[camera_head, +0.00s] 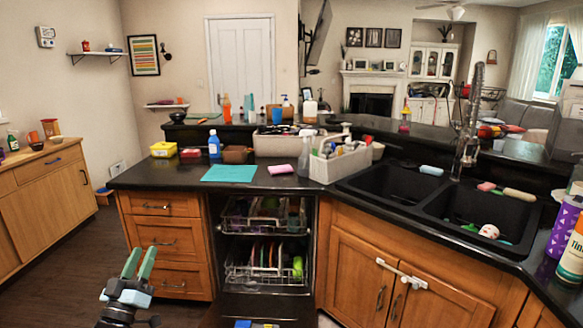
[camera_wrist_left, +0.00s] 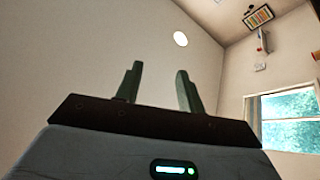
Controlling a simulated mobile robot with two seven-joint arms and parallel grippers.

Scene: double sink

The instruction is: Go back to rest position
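My left gripper (camera_head: 139,262) shows at the lower left in the head view, pointing up in front of the wooden drawers and the dark floor. Its two green fingers stand apart with nothing between them. In the left wrist view the two fingers (camera_wrist_left: 159,85) are also spread, with only bare wall and ceiling behind them. My left gripper touches nothing that I can see. My right gripper is not in either view.
The dishwasher (camera_head: 268,240) stands open with loaded racks, right of my left gripper. Wooden drawers (camera_head: 165,235) stand behind the gripper. The black counter (camera_head: 150,180) holds a teal mat (camera_head: 230,173) and bottles. A double sink (camera_head: 395,187) lies at the right. Floor at left is clear.

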